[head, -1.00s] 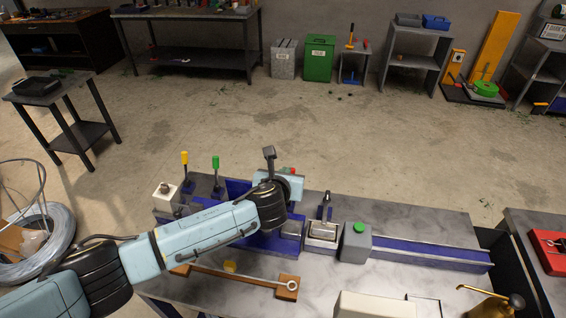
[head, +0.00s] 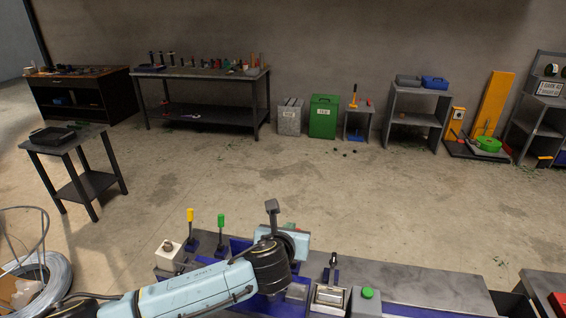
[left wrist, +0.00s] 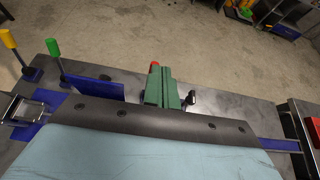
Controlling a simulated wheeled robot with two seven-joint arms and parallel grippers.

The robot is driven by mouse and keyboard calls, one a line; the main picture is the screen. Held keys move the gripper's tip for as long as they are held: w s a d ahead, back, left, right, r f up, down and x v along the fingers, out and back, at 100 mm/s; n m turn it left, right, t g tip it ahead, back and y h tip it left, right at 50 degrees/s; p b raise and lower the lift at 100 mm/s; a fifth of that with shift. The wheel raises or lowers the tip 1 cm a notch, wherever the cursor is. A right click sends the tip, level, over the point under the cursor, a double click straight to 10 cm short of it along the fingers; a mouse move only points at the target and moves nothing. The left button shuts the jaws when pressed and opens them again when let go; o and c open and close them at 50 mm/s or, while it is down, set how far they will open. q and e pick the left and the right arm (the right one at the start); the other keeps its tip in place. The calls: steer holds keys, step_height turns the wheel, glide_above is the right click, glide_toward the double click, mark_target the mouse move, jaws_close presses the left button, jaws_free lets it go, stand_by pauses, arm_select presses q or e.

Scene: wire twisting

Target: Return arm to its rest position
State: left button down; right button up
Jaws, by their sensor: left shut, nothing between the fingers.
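My left arm comes in from the lower left in the head view and reaches over the workbench (head: 430,284). My left gripper (head: 291,234) is at the arm's end, above the blue fixture on the bench, and the wrist mostly hides its fingers there. In the left wrist view, two green finger-like parts (left wrist: 166,90) stand close together in the middle, with nothing seen between them. A small red part shows just behind them. My right arm and gripper are in neither view.
A yellow-topped lever (head: 190,215) and a green-topped lever (head: 221,221) stand left of my wrist. A vise-like block (head: 329,295) and a green-buttoned box (head: 367,293) sit to its right. Wire coil (head: 45,278) lies at far left.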

arm_select(q)
steer(key=s+a+f+n+g, duration=0.2)
steer(key=s+f+n, duration=0.1)
steer(key=s+n, duration=0.45)
steer(key=s+a+f+n+g, duration=0.2)
steer(key=s+n, duration=0.4)
steer(key=n, duration=0.3)
steer(key=s+a+f+n+g+y, duration=0.2)
steer(key=s+a+n, duration=0.8)
steer(key=s, duration=0.1)
steer(key=s+a+f+n+g+y, duration=0.1)
steer(key=s+a+f+n+g, duration=0.15)
steer(key=s+a+n, duration=0.8)
step_height(320, 180, down, 31)
steer(key=g+b, duration=0.2)
steer(key=b, duration=0.7)
steer(key=s+a+f+b, duration=0.1)
steer(key=s+f+b, duration=0.3)
steer(key=s+f, duration=0.5)
steer(key=s+a+f+b, duration=0.2)
steer(key=s+f+b, duration=0.2)
steer(key=s+f, duration=0.5)
step_height(320, 180, down, 8)
steer(key=shift+m+g+b, duration=0.3)
steer(key=shift+g, duration=0.15)
